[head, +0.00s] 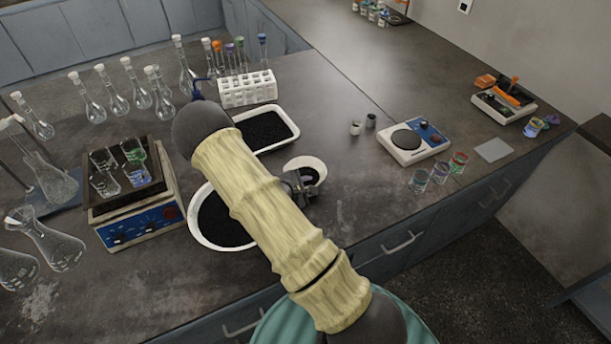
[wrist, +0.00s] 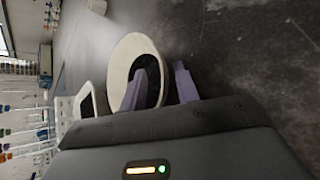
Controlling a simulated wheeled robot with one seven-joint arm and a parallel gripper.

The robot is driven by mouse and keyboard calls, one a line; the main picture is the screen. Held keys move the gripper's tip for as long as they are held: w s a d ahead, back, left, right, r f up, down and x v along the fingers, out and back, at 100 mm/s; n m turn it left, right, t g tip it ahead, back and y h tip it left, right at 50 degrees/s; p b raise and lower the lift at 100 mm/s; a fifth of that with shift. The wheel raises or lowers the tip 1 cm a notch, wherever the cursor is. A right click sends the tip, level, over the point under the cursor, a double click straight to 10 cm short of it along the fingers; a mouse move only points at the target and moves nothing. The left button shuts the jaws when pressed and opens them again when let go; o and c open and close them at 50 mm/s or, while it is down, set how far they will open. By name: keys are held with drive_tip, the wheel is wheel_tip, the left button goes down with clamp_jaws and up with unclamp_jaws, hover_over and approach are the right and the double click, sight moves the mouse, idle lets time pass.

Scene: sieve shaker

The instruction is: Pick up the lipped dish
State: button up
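The small round pale dish (head: 292,163), which I take to be the lipped dish, stands on the bench with a dark inside. In the wrist view the same pale dish (wrist: 125,50) shows a wide rim around dark contents. My gripper (head: 304,184) is at its near side, partly hiding it in the head view. In the wrist view my gripper (wrist: 166,84) is open: one finger overlaps the dish's dark inside, the other is outside the rim on the right. I cannot tell whether either finger touches the dish.
A larger white round dish (head: 195,228) with black contents lies to the left, partly behind my arm. A white rectangular tray (head: 291,121) of black material lies behind. A balance (head: 390,146) and glasses (head: 420,179) stand to the right.

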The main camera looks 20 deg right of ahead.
drive_tip(key=shift+x, duration=0.8)
clamp_jaws()
